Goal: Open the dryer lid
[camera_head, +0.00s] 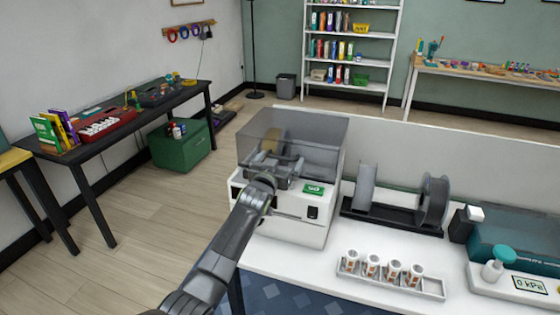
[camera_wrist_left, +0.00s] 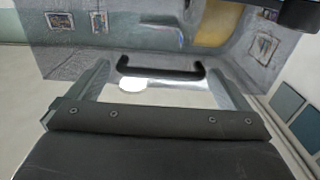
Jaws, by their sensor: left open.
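The dryer (camera_head: 285,223) is a white box on the white table, with a smoky see-through lid (camera_head: 310,128) down over its top. A tan spool (camera_head: 269,144) shows dimly through the lid. My left gripper (camera_head: 284,168) is at the front of the lid and hides part of it. In the left wrist view, a dark bar handle (camera_wrist_left: 160,72) crosses the lid's front (camera_wrist_left: 110,35). The open fingers of my left gripper (camera_wrist_left: 158,66) are on either side of this handle; I cannot tell whether they touch it. My right gripper is not in view.
Right of the dryer stand a black spool holder (camera_head: 385,214) and a white tray (camera_head: 433,287) with several small white-and-orange cylinders. A low white partition (camera_head: 450,160) runs behind.

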